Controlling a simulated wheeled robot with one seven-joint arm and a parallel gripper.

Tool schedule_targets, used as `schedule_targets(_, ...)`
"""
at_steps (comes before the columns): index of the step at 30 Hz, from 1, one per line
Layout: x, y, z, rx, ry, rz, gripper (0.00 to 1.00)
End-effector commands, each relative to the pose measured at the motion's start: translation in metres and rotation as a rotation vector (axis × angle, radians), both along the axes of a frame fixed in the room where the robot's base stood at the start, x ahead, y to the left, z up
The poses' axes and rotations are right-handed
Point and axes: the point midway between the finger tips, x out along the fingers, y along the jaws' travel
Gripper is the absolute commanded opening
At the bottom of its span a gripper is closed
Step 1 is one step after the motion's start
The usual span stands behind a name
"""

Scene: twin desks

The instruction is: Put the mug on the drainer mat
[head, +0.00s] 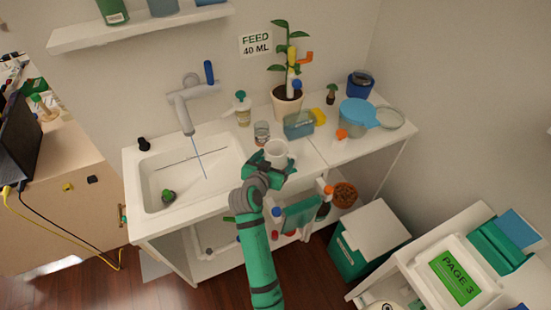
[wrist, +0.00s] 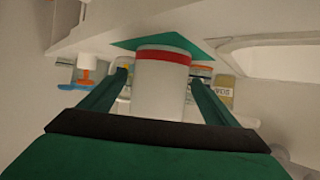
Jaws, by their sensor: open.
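The white mug (head: 276,150) is at the front of the counter, right of the sink, in the head view. In the wrist view the mug (wrist: 160,88) has a red band at the end by the green drainer mat (wrist: 127,44). The mug appears to stand on the mat; the exact contact line is hard to see. My gripper (head: 268,167) is at the mug's near side. In the wrist view its open fingers flank the mug, with a gap at each side. In the head view the mat is mostly hidden by the mug and gripper.
The sink (head: 190,172) with its tap lies to the left.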

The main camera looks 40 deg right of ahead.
Motion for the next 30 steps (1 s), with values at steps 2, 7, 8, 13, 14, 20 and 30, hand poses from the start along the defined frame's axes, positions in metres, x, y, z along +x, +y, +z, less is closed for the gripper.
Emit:
schedule_targets(2, -0.004, 0.010, 0.004, -0.001, -0.001, 0.003, 0.82)
schedule_targets(7, -0.019, 0.037, 0.016, 0.001, 0.000, 0.003, 0.82)
schedule_targets(8, -0.022, 0.042, 0.018, 0.000, -0.001, 0.004, 0.82)
schedule_targets(13, -0.036, 0.068, 0.031, 0.001, 0.000, 0.003, 0.82)
schedule_targets(14, -0.038, 0.072, 0.033, 0.000, 0.000, 0.003, 0.82)
schedule_targets(20, -0.048, 0.089, 0.041, 0.000, 0.000, 0.002, 0.82)
schedule_targets(30, -0.051, 0.094, 0.043, 0.000, 0.001, 0.000, 0.82)
